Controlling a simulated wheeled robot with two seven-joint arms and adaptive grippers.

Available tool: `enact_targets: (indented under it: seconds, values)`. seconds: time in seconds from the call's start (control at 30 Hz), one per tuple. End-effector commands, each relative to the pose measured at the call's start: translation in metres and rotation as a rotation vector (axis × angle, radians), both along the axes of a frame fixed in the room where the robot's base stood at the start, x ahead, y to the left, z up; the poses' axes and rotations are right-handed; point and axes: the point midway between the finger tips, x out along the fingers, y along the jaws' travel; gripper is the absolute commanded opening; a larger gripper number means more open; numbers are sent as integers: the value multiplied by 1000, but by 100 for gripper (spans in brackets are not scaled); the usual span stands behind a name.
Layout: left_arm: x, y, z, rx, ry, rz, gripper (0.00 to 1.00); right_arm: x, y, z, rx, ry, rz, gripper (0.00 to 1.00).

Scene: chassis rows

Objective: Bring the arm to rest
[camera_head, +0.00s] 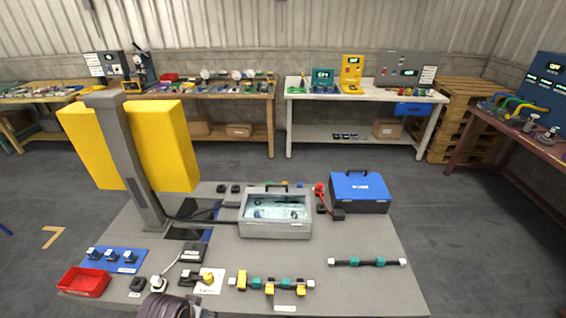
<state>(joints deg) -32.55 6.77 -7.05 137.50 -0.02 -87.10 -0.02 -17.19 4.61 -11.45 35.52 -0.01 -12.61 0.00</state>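Neither of my grippers shows clearly in the head view. A dark ribbed shape (168,307) pokes in at the bottom edge, left of the middle, and is cut off by the frame. I cannot tell whether it is part of my arm. The grey work table (240,262) in front of me bears several items. A grey case (276,229) with a clear window and a black handle stands near its middle. A blue toolbox (359,194) stands at its back right.
A grey post (127,160) with yellow panels (165,145) rises at the table's left. A red bin (84,283), a blue tray (115,259), a yellow-teal row (271,284) and a teal-black bar (367,262) lie in front. The table's right front corner is bare.

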Motion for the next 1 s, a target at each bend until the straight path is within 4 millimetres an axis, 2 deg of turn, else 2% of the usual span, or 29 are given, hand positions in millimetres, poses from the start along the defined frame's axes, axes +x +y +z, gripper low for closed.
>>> enact_targets:
  seconds: [0.17, 0.37, 0.67, 1.0]
  values:
    - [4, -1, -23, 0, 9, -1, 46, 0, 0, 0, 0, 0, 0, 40]
    - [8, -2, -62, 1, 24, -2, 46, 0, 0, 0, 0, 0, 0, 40]
    - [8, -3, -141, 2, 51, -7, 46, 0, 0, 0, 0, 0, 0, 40]
    - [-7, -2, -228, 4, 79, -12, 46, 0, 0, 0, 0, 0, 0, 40]
